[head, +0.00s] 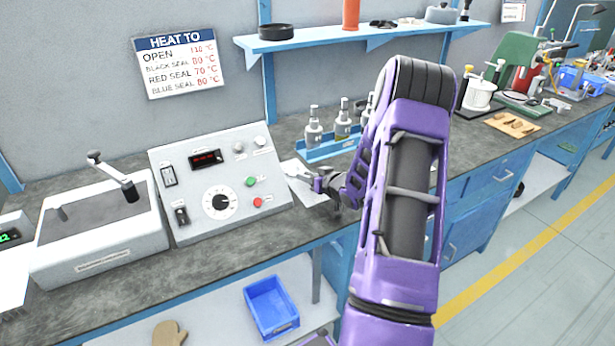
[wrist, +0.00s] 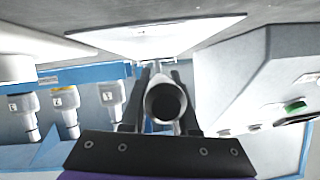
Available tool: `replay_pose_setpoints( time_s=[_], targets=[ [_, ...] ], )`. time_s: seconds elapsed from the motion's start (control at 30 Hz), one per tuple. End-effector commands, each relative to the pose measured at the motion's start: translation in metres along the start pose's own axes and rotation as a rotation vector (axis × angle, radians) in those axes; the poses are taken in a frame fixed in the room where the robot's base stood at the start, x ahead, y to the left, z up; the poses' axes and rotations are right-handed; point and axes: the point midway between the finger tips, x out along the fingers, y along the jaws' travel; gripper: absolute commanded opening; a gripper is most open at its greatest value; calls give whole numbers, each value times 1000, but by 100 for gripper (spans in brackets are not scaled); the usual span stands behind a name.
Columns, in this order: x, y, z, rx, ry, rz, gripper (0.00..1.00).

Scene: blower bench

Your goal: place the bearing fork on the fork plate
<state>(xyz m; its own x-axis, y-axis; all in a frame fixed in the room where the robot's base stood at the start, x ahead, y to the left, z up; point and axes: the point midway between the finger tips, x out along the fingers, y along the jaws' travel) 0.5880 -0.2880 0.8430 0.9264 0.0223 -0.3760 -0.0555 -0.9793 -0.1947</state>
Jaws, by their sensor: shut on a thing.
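My gripper (head: 322,184) is shut on the bearing fork, beside the right side of the control panel box. In the wrist view the fork (wrist: 166,101) shows end-on as a grey round handle between the two dark fingers. A flat white plate, which looks like the fork plate (head: 309,196), lies on the bench below the gripper. It also shows in the wrist view (wrist: 155,38), beyond the fork. I cannot tell whether fork and plate touch.
The control panel box (head: 221,180) stands close on the left. A blue rack (head: 322,151) with several bottles stands behind and right of the gripper. A white machine with a lever (head: 100,235) is farther left. A shelf (head: 370,37) runs above the bench.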

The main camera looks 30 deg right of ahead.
Motion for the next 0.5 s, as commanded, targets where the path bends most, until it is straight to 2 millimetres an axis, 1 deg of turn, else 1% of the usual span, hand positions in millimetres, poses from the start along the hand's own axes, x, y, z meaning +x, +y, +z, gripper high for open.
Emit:
replay_pose_setpoints(
  time_s=[0.13, 0.23, 0.27, 0.4, 0.5],
  targets=[
    [2, 1, 4, -1, 2, 0, 0],
    [2, 1, 3, -1, 2, 0, 0],
    [2, 1, 4, 0, 0, 0, 32],
    [2, 1, 4, 0, 0, 0, 57],
    [2, 1, 4, 0, 0, 0, 58]
  ],
)
